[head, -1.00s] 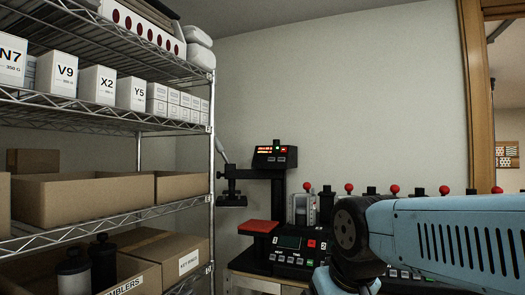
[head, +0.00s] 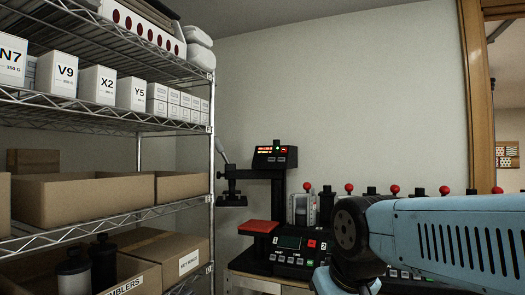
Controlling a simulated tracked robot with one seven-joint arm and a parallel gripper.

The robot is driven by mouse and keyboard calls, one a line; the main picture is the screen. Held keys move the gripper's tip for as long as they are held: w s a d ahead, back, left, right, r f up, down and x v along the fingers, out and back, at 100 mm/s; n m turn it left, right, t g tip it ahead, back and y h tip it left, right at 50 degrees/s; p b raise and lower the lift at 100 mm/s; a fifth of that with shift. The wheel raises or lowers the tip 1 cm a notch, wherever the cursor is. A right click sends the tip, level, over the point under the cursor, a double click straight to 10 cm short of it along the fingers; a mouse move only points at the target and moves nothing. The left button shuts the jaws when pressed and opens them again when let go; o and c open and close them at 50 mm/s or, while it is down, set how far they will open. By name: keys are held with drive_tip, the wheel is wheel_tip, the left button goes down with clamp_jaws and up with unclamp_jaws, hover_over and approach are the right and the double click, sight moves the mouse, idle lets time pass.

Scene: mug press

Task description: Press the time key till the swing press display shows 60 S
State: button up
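The swing press (head: 277,178) stands at the back left of the bench, with a black head, a side handle and a red pad (head: 258,227) below. Its control box carries a small lit red-orange display (head: 265,150), too small to read. Dark keys sit below the display, and I cannot tell which is the time key. My blue arm (head: 440,235) reaches in from the right edge, at the front of the bench. My gripper is not in view.
A wire shelf (head: 212,130) with labelled boxes and cartons fills the left side. A second control panel (head: 289,242) and several red-knobbed presses (head: 304,208) line the bench, partly behind my arm. A wooden door frame (head: 475,90) stands at the right.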

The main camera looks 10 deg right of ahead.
clamp_jaws()
idle(0.8)
